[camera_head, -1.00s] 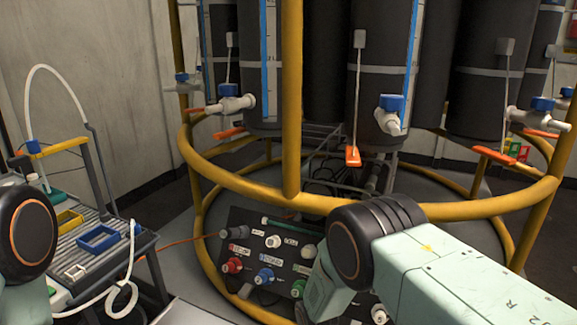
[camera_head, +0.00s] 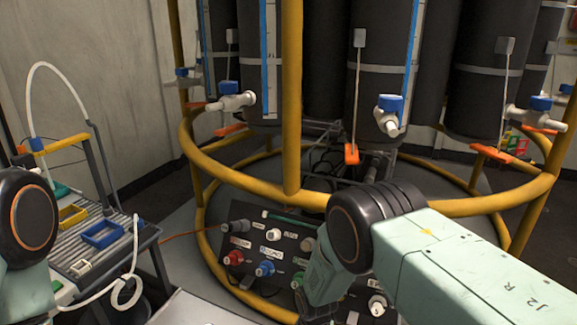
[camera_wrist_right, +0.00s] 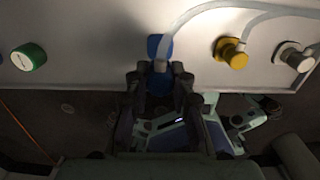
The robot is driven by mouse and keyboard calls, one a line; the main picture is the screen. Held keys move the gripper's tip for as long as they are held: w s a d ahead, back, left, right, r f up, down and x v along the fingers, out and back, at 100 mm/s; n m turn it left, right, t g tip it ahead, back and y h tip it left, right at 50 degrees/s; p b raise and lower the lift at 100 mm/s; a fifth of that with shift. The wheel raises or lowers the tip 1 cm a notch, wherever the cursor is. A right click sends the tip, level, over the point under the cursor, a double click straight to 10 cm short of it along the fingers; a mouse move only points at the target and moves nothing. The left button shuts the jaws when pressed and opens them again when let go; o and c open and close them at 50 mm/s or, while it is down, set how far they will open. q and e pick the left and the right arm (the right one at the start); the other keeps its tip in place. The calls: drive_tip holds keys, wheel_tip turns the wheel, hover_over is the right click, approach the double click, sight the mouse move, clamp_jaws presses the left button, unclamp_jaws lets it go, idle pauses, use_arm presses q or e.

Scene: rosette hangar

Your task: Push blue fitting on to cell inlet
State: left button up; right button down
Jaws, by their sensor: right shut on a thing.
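In the right wrist view, my right gripper (camera_wrist_right: 160,76) is shut on the blue fitting (camera_wrist_right: 159,46). A white tube runs up and right from the fitting. The fitting is in front of a pale panel (camera_wrist_right: 100,50), at its lower edge. The fingers hide part of it, and I cannot tell whether it is seated on an inlet. In the head view, my right arm reaches down at the lower middle and the gripper cannot be made out. My left gripper is not in view; only a joint of that arm shows at the left.
On the pale panel are a green cap (camera_wrist_right: 29,56), a yellow fitting (camera_wrist_right: 231,53) and a white fitting (camera_wrist_right: 294,57). The head view shows a dark connector board (camera_head: 245,235), yellow rails (camera_head: 235,177) around black cylinders (camera_head: 380,50), and a side bench (camera_head: 90,245) with a looped tube.

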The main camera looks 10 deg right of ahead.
drive_tip(key=s+d+r+m+p, duration=0.1)
drive_tip(key=s+d+r+m, duration=0.1)
drive_tip(key=r+m, duration=1.2)
drive_tip(key=s+d+r+m+p, duration=0.2)
drive_tip(key=s+r+m, duration=0.2)
drive_tip(key=r+m, duration=1.1)
wheel_tip(320, 180, up, 6)
drive_tip(key=shift+s+f, duration=0.1)
drive_tip(key=shift+s, duration=0.1)
